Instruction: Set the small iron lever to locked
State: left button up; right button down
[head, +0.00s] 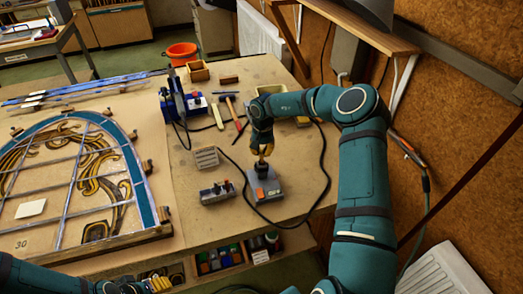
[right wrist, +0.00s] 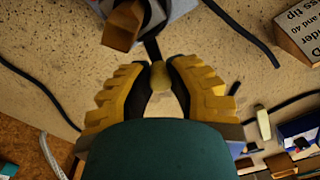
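A small grey box (head: 266,189) stands on the bench with a brown upright piece (head: 261,166) on it. In the right wrist view the grey box (right wrist: 178,6) is at the top edge, with a brown block (right wrist: 124,26) beside it. A dark stem there ends in an olive knob (right wrist: 161,77), which I take for the lever. My right gripper (head: 262,146) points down above the box. Lock markings are not readable.
The leaded panel (head: 70,185) fills the left; a blue tool stand (head: 180,101) is behind.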

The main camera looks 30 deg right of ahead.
jog(key=shift+s+d, duration=0.1)
jog(key=m, duration=0.2)
jog(key=s+d+m, duration=0.1)
jog(key=shift+d+m, duration=0.15)
jog(key=shift+m, duration=0.25)
jog(key=s+m, duration=0.1)
jog(key=d+m, duration=0.1)
jog(key=m, duration=0.1)
jog(key=shift+s+m, duration=0.3)
jog(key=shift+s, duration=0.05)
jog(key=s+m, duration=0.1)
jog(key=m, duration=0.2)
jog(key=shift+s+d+m, duration=0.2)
jog(key=shift+s+m, duration=0.1)
jog(key=shift+s, duration=0.05)
jog(key=shift+s+a+m, duration=0.1)
jog(key=shift+s+m, duration=0.4)
jog(key=shift+m, duration=0.5)
jog(key=shift+s+a+m, duration=0.1)
jog(key=shift+s+m, duration=0.4)
jog(key=shift+m, duration=0.5)
jog(key=c, duration=0.8)
grip_release()
jog(key=shift+s, duration=0.1)
jog(key=shift+c, duration=0.2)
